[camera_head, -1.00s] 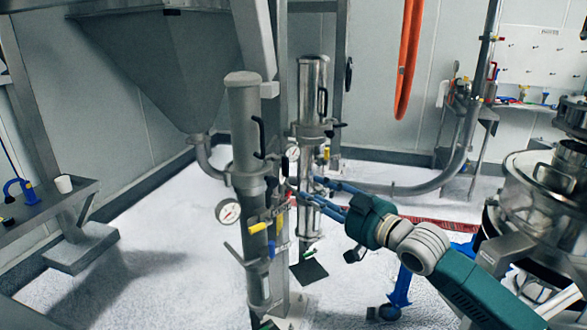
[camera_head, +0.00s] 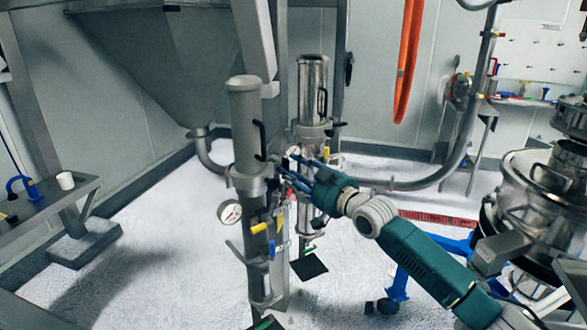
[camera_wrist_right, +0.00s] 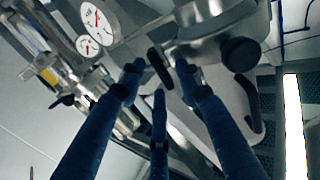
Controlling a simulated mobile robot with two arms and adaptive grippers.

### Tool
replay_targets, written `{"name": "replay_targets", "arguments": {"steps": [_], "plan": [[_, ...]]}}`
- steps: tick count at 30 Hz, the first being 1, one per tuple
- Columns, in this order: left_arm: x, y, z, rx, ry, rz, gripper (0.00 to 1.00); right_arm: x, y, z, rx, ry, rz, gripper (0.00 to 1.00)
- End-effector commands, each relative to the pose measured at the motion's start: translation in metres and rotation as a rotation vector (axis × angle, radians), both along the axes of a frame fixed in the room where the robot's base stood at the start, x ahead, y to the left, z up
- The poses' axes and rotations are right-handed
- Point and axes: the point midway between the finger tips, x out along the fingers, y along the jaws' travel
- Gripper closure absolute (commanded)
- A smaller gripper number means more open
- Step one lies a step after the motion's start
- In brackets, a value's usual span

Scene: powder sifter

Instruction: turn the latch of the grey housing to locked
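The grey housing (camera_head: 246,130) is the matte upright cylinder left of centre in the head view, with a black curved handle on its side. My right gripper (camera_head: 288,168) is at the right side of its collar, coming in from the right. In the right wrist view my right gripper (camera_wrist_right: 159,78) has its blue fingers spread, with a small black bar (camera_wrist_right: 158,66), which looks like the latch, between the fingertips. I cannot tell whether they touch it. The latch is too small to make out in the head view. My left gripper is not in view.
A shiny steel housing (camera_head: 312,95) stands just behind the grey one. A pressure gauge (camera_head: 229,212) and yellow, red and blue fittings sit below the collar. A steel sifter (camera_head: 535,205) stands at the right. Open floor lies at the left.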

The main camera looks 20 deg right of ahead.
Motion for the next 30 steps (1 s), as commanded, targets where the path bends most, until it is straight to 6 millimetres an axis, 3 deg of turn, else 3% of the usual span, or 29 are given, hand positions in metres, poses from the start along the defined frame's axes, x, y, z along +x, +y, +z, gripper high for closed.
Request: {"name": "replay_targets", "arguments": {"steps": [5,10,22,30], "plan": [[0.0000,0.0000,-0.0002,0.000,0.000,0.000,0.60,-0.0002,0.0002,-0.0006,0.000,0.000,0.000,0.66],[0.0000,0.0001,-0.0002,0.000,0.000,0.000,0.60,-0.0002,0.0000,-0.0007,0.000,0.001,0.000,0.99],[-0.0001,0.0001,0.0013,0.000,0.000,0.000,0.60,-0.0003,-0.0001,-0.0011,0.034,0.015,0.000,1.00],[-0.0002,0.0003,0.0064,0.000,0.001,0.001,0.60,0.0001,-0.0006,-0.0016,0.181,0.073,0.000,1.00]]}}
